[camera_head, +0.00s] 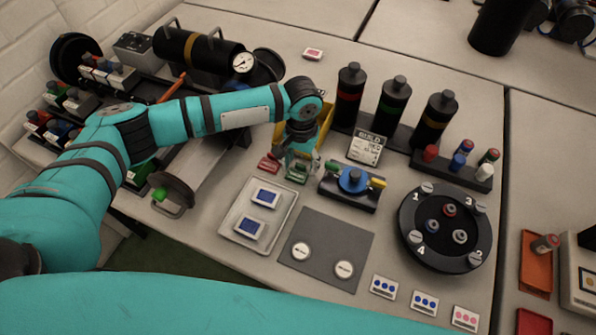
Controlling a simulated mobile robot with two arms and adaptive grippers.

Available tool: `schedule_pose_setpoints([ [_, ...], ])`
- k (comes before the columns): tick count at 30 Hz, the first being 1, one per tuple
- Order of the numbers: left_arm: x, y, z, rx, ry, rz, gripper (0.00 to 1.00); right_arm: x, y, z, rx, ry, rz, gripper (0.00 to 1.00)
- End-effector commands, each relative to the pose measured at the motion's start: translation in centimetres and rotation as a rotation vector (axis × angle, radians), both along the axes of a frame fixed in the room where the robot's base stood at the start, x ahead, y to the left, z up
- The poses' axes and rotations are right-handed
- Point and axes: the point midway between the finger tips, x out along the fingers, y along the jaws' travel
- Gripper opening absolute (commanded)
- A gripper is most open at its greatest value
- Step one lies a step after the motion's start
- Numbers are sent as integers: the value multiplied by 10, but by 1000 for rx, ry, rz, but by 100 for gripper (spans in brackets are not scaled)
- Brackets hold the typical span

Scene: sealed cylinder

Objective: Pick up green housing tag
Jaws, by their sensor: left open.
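A small green tag (297,173) lies on the table in front of the yellow bin, partly hidden by my left gripper. I take it to be the green housing tag. My left gripper (299,161) reaches down right at it, with its fingers open around or just above the tag. I cannot tell whether the fingers touch it. A red tag (268,163) lies just to the left. My right gripper is not in view.
The yellow bin (321,129) stands just behind my left gripper. A blue-centred fixture (353,181) is close on the right. A tray with blue pieces (240,230) and a grey mat (322,268) lie in front. A round black turntable (410,215) stands farther right.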

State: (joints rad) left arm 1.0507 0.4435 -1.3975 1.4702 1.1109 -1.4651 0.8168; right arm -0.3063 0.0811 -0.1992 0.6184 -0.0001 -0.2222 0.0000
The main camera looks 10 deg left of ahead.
Motion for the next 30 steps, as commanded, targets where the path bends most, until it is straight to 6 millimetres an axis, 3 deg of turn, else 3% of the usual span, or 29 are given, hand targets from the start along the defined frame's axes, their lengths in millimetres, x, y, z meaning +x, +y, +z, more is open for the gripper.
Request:
schedule_pose_setpoints([
  [4,0,0,0,0,0,0,53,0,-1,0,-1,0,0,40],
  [14,0,0,0,0,0,0,10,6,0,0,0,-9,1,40],
  [23,0,0,2,0,0,0,10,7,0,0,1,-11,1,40],
  [30,0,-1,21,-2,-2,0,10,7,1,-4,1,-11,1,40],
])
